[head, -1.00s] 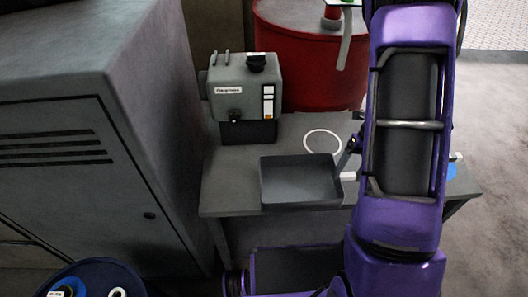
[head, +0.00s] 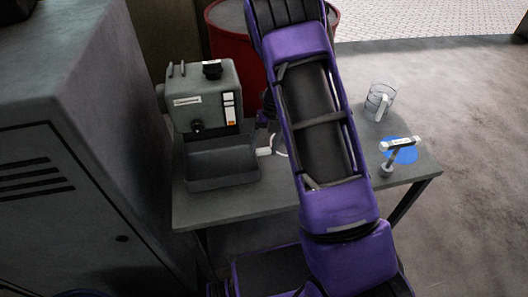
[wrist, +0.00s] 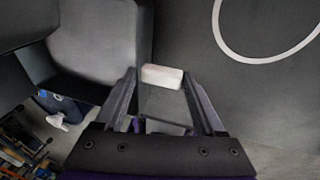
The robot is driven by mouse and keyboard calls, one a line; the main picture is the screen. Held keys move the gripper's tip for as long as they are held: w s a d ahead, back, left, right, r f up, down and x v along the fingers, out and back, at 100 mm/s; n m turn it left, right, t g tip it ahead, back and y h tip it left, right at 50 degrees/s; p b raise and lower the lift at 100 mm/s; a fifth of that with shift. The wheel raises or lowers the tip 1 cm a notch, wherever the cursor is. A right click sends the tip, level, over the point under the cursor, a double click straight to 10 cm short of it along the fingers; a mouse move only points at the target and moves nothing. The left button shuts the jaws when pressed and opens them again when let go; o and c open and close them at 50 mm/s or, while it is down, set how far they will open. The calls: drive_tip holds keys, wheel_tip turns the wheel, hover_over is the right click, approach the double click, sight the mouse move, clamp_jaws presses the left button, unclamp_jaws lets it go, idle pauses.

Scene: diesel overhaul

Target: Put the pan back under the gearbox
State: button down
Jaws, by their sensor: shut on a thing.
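The grey gearbox (head: 205,92) stands at the back left of the bench in the head view, with a black cap on top and a white label. The shallow dark grey pan (head: 222,177) is right at its front, below its body. I cannot tell how far under it the pan reaches, or whether the pan touches the bench. My gripper (wrist: 162,78) is shut on the pan's white handle (wrist: 162,75), on the pan's right side. The pan (wrist: 97,38) fills the upper left of the wrist view. In the head view my arm partly hides the gripper.
The bench (head: 235,203) carries a white ring (wrist: 222,35), partly hidden by my arm in the head view. A clear jug (head: 378,103), a blue disc (head: 402,156) and a T-shaped tool (head: 390,158) are at right. A red drum (head: 228,43) stands behind; a grey cabinet (head: 60,170) is at left.

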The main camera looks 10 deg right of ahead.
drive_tip(key=shift+f, duration=1.1)
unclamp_jaws()
drive_tip(key=shift+f, duration=0.15)
drive_tip(key=v, duration=0.7)
drive_tip(key=shift+r+p, duration=0.3)
drive_tip(key=shift+r, duration=0.1)
